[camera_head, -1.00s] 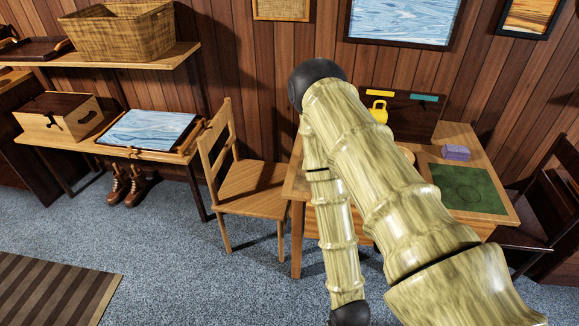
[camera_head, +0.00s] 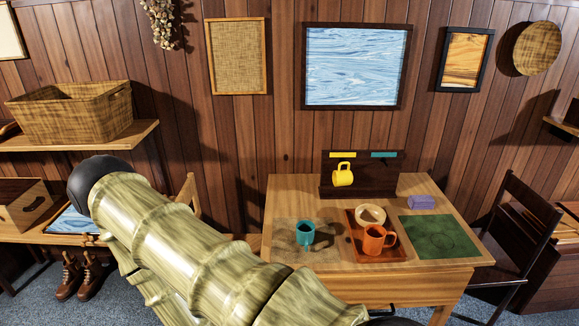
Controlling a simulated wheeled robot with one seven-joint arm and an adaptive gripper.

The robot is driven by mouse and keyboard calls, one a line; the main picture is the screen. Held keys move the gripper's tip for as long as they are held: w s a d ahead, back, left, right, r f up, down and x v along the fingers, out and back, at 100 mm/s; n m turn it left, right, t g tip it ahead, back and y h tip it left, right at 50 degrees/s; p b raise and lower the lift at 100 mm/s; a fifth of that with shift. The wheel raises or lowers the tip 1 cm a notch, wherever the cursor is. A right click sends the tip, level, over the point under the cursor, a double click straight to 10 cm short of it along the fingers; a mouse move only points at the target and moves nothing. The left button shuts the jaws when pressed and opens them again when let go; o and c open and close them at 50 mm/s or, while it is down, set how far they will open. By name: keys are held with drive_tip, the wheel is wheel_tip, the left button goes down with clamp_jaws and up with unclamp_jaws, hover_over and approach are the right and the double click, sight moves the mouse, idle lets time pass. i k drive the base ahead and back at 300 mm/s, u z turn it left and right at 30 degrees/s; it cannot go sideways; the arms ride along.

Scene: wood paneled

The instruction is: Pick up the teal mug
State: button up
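The teal mug (camera_head: 304,234) stands upright on a greyish woven mat (camera_head: 283,248) at the left of the wooden table (camera_head: 419,184). Its dark opening faces up. Nothing covers it in this view. My pale, ringed arm crosses the lower left of the picture, in front of the table's left side. My gripper cannot be made out in the head view.
A red-brown tray (camera_head: 397,254) right of the mug holds an orange mug (camera_head: 374,241) and a pale ring-shaped item (camera_head: 370,214). A yellow mug (camera_head: 343,175) hangs on a dark rack (camera_head: 328,185). A purple block (camera_head: 422,202) and green mat (camera_head: 440,240) lie right. A dark chair (camera_head: 520,235) stands beside.

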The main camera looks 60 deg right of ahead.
sight(305, 229)
drive_tip(key=i, duration=0.9)
drive_tip(key=z, duration=1.85)
